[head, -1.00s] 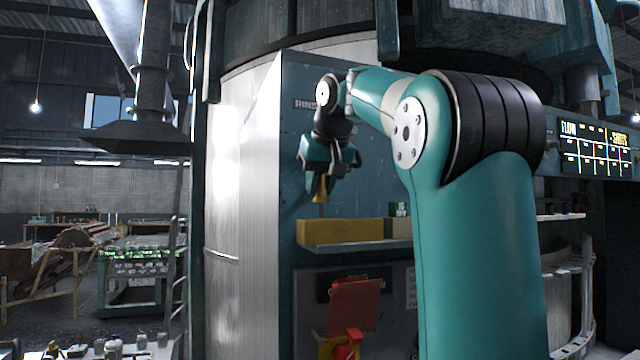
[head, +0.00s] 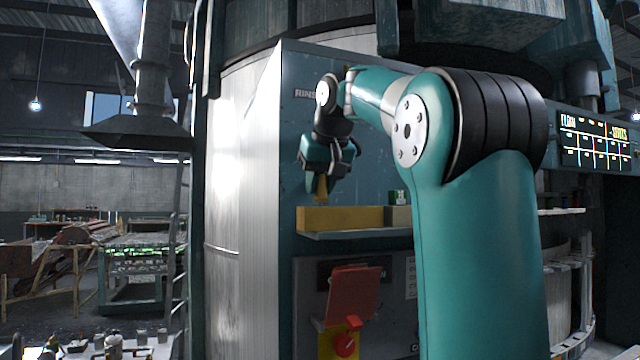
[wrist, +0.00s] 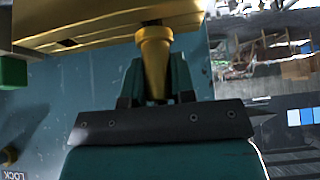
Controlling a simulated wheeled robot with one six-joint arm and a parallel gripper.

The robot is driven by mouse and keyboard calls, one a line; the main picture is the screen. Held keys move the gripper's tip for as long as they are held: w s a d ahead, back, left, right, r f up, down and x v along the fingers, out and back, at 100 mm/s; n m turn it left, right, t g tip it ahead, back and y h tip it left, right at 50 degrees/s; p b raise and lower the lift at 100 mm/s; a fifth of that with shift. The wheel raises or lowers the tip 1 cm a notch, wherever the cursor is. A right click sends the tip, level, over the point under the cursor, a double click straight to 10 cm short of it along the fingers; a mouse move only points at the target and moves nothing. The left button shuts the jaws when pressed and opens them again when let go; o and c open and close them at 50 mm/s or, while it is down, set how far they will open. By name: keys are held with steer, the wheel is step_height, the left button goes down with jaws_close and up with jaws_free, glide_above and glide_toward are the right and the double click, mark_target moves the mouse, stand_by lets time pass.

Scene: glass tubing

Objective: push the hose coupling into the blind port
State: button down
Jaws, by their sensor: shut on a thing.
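The hose coupling is a brass, tapered piece (wrist: 155,65), and it also shows in the head view (head: 321,188). My gripper (wrist: 155,85) is shut on it; in the head view my gripper (head: 322,168) points down with the coupling below its jaws. A long yellow block (head: 340,218) sits right under the coupling and shows across the top of the wrist view (wrist: 90,30). The coupling's end reaches the block's face in the wrist view, with a dark round part beside it. I cannot tell whether it is inside an opening; the blind port is not clearly visible.
The block rests on a narrow shelf (head: 355,235) on the teal panel (head: 290,110). A small tan box (head: 397,216) with a green item (head: 398,197) stands at its right. A red flap (head: 352,292) and red knob (head: 346,344) are below.

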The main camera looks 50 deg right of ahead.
steer(key=shift+f, duration=0.4)
steer(key=c, duration=0.9)
jaws_free()
steer(key=shift+o, duration=0.2)
steer(key=p+v, duration=1.3)
steer(key=v, duration=0.4)
steer(key=shift+r, duration=0.3)
steer(key=shift+s, duration=0.1)
